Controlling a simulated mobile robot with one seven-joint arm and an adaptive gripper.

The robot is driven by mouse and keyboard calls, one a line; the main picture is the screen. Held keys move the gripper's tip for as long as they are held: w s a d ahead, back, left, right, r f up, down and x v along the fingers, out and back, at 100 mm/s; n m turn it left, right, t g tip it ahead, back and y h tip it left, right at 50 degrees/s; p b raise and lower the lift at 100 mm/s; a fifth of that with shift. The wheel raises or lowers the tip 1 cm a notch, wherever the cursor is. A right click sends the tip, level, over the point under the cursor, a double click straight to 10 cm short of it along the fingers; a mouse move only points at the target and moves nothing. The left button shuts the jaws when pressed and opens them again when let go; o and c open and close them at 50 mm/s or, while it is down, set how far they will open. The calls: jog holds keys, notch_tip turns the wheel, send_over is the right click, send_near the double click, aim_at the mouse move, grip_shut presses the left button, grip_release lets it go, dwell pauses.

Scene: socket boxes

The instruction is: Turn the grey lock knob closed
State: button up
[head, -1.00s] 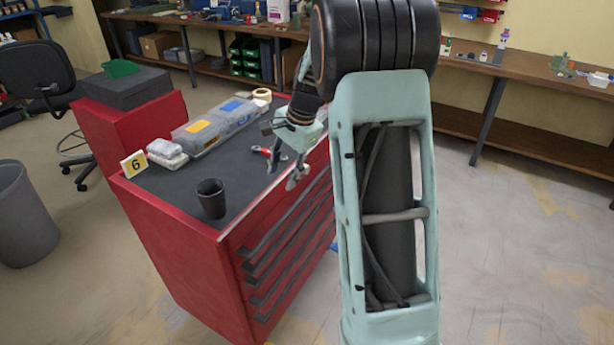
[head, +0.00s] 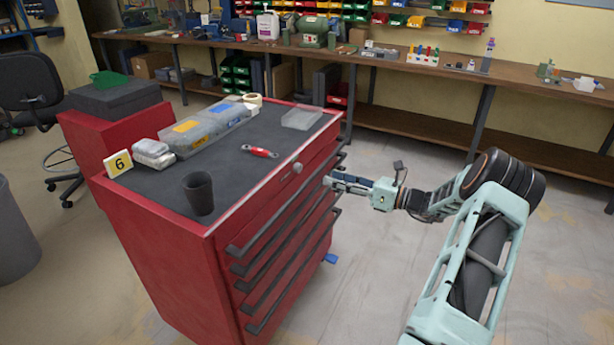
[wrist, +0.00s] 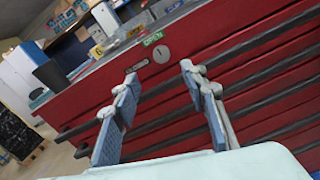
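The grey lock knob (head: 297,167) is on the upper front of the red tool cabinet (head: 185,270), near its right end. In the wrist view the round knob (wrist: 161,54) has a dark mark on its face, and a green OPEN label (wrist: 152,38) is just above it. My gripper (head: 328,182) is in front of the cabinet, just right of the knob and apart from it. In the wrist view my gripper (wrist: 160,76) has its two fingers spread wide, with nothing between them. The knob appears beyond the fingertips, between them.
On the cabinet top are a red-handled tool (head: 260,151), a clear box (head: 302,118), a dark cup (head: 199,193) and a number 6 sign (head: 118,164). Drawer handles (head: 270,240) stick out below the knob. The floor to the right is clear.

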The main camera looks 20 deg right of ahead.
aim_at(300, 168)
jog(key=x, duration=1)
jog(key=shift+w+a, duration=0.15)
jog(key=shift+w, duration=0.15)
jog(key=shift+c, duration=0.3)
grip_shut()
